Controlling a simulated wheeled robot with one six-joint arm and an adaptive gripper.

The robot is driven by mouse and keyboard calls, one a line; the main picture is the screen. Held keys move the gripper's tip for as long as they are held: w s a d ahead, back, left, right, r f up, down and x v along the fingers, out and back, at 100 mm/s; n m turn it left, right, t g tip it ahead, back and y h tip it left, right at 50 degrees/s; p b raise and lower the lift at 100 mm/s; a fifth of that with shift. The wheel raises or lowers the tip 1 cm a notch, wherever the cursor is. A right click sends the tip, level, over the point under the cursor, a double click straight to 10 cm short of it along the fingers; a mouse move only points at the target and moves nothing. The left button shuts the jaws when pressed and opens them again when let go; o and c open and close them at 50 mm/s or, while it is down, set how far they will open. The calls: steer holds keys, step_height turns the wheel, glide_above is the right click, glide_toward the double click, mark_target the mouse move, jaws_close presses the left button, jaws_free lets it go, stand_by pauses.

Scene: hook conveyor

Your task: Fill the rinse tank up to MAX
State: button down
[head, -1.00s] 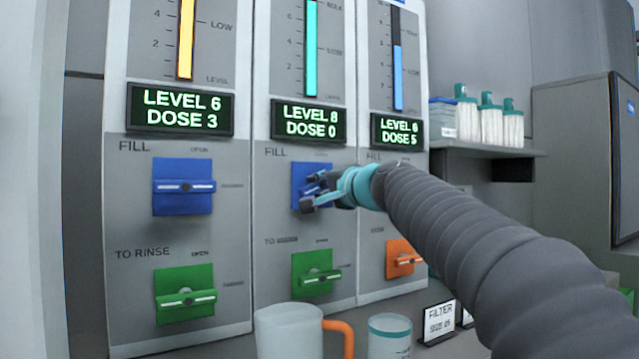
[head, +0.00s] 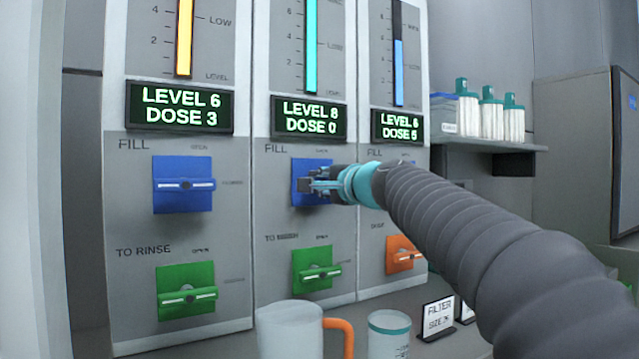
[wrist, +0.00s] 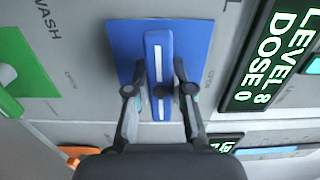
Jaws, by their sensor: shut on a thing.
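The middle panel has a blue FILL valve plate (head: 300,183) with a blue bar handle, and its display (head: 309,118) reads LEVEL 8, DOSE 0. My gripper (head: 318,186) is at this valve. In the wrist view my gripper (wrist: 160,88) has its fingers on both sides of the handle (wrist: 158,55), which lies level on the panel. Three gauges show a yellow column (head: 184,35), a teal column (head: 312,45) and a lower blue column (head: 398,72). The right display (head: 397,127) reads about LEVEL 6, DOSE 5. My arm partly hides the right panel's FILL valve.
The left panel has a blue FILL valve (head: 183,200) and a green TO RINSE valve (head: 185,278). A green valve (head: 312,258) and an orange one (head: 398,245) sit lower. A jug (head: 290,335), a jar (head: 388,338) and a FILTER sign (head: 437,317) stand below.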

steer(key=c, duration=1)
jaws_free()
steer(key=v, duration=1.2)
